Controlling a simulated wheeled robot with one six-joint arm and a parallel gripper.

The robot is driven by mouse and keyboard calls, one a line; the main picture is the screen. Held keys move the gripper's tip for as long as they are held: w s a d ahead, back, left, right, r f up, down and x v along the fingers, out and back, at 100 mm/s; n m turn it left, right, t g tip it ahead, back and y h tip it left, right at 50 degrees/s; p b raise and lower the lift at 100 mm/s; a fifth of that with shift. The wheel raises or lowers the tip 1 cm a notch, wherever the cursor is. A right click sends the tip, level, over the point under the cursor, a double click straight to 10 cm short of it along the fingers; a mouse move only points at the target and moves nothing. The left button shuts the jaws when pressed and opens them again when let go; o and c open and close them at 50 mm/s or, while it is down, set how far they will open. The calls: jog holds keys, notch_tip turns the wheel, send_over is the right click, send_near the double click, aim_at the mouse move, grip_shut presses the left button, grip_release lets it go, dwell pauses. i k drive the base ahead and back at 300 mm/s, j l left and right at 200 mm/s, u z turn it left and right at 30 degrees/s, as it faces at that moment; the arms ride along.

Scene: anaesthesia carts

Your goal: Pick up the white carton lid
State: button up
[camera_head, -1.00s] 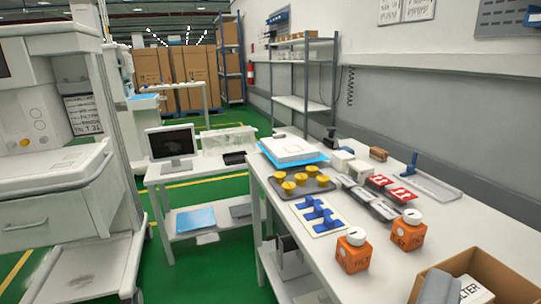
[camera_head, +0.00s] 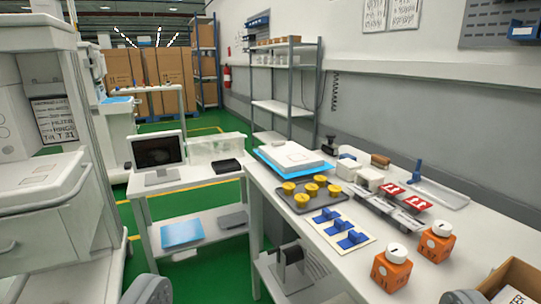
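A flat white carton-like piece with a thin red outline on top (camera_head: 290,155) lies on a blue sheet (camera_head: 265,162) at the far end of the long white bench (camera_head: 470,232). It is the thing that best fits the white carton lid. Nothing touches it from above. Two grey rounded parts of mine show at the bottom edge, left and right, cut off by the frame. I cannot tell whether they are my gripper's fingers. They are far from the lid, at the near side.
Beside the lid stand a grey tray with yellow pieces (camera_head: 300,203), small white boxes (camera_head: 368,178) and a wooden-handled tool (camera_head: 380,159). Nearer are blue clips (camera_head: 350,239), orange bottles (camera_head: 392,270) and an open carton (camera_head: 508,281). A cart (camera_head: 40,225) stands left. Green floor shows between the furniture.

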aim_at(289, 157)
jog(key=i+j+z, duration=0.15)
jog(key=i+j, duration=0.2)
jog(key=i+j+z, duration=0.15)
jog(key=i+j, duration=0.3)
jog(key=i+j+z, duration=0.2)
jog(key=i+j, duration=0.3)
jog(key=i+j+z, duration=0.15)
jog(key=i+j, duration=0.25)
jog(key=i+j+z, duration=0.15)
jog(key=i+j, duration=0.2)
jog(key=j, duration=0.35)
